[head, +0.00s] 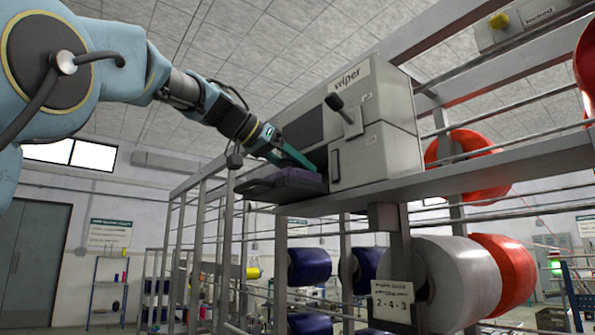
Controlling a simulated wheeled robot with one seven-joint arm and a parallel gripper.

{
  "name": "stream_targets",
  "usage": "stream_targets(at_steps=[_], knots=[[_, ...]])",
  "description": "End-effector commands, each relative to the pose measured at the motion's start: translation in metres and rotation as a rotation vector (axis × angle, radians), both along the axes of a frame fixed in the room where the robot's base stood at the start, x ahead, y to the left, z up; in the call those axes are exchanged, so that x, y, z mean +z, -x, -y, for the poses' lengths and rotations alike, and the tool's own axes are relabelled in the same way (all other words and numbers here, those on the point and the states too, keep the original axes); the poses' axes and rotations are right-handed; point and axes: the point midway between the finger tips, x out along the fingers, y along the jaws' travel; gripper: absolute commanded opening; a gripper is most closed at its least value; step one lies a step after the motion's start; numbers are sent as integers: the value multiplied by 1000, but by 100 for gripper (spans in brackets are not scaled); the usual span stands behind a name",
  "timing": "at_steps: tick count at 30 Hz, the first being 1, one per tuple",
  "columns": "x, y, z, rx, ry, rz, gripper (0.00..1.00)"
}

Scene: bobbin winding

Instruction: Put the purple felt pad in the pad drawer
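The purple felt pad (300,179) shows as a dark purple block at the left foot of the grey box labelled "wiper" (375,105). It sits at a dark grey, tray-like part (262,189) that juts out to the left; I cannot tell whether this is the pad drawer. My gripper (297,157) comes down from the upper left, its teal fingers just above the pad. The fingers overlap in this view, so the gap between them is hidden, as is any contact with the pad.
The box stands on a metal ledge (450,187). A black lever (343,110) and a handle (335,165) stick out from its front. Metal rails and posts frame it. Large grey (455,283) and red (505,280) bobbins hang below the ledge at right.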

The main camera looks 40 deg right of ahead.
Motion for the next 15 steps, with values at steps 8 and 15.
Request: stream_targets(at_steps=[8, 15], knots=[[-17, 1, -1, -1, 2, 0, 0], [-17, 0, -1, -1, 1, 0, 63]])
